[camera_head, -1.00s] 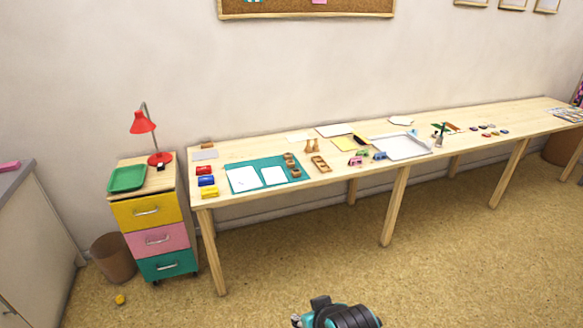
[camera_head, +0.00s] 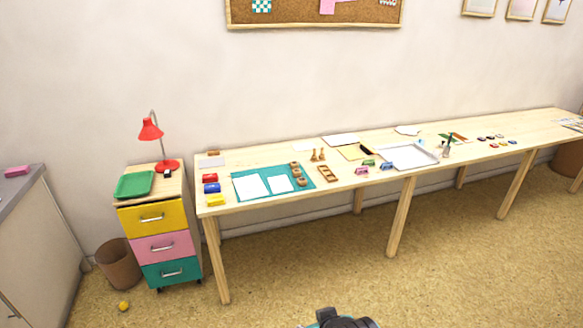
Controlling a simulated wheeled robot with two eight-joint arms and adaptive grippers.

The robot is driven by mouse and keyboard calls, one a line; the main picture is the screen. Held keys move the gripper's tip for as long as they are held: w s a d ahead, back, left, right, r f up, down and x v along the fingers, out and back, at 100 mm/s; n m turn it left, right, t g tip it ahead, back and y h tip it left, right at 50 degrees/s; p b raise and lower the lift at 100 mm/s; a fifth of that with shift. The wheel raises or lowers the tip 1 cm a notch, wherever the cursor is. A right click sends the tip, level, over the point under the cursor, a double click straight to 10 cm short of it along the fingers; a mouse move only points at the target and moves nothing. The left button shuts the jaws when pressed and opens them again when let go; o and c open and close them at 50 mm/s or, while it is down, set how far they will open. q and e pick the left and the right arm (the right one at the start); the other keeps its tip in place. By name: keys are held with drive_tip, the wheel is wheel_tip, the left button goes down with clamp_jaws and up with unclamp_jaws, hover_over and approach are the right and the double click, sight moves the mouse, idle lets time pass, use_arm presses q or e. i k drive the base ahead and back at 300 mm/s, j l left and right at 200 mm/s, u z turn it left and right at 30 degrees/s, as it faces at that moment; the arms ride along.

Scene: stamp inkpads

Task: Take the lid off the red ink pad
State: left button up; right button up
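The red ink pad (camera_head: 210,178) sits near the left end of the long wooden table (camera_head: 330,191). It is the farthest back of a short row, with a blue pad (camera_head: 211,188) and a yellow pad (camera_head: 215,200) in front of it. It looks closed, but it is too small to make out the lid's edge. A dark and teal part of my own arm shows at the bottom edge. Neither of my grippers' fingertips is in view.
A teal mat (camera_head: 260,195) with white sheets lies right of the pads. A drawer cabinet (camera_head: 154,217) with a red lamp (camera_head: 150,130) stands left of the table. A waste bin (camera_head: 118,265) is on the floor. The floor before the table is clear.

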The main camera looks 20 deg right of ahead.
sight(208, 177)
drive_tip(key=i, duration=2.7)
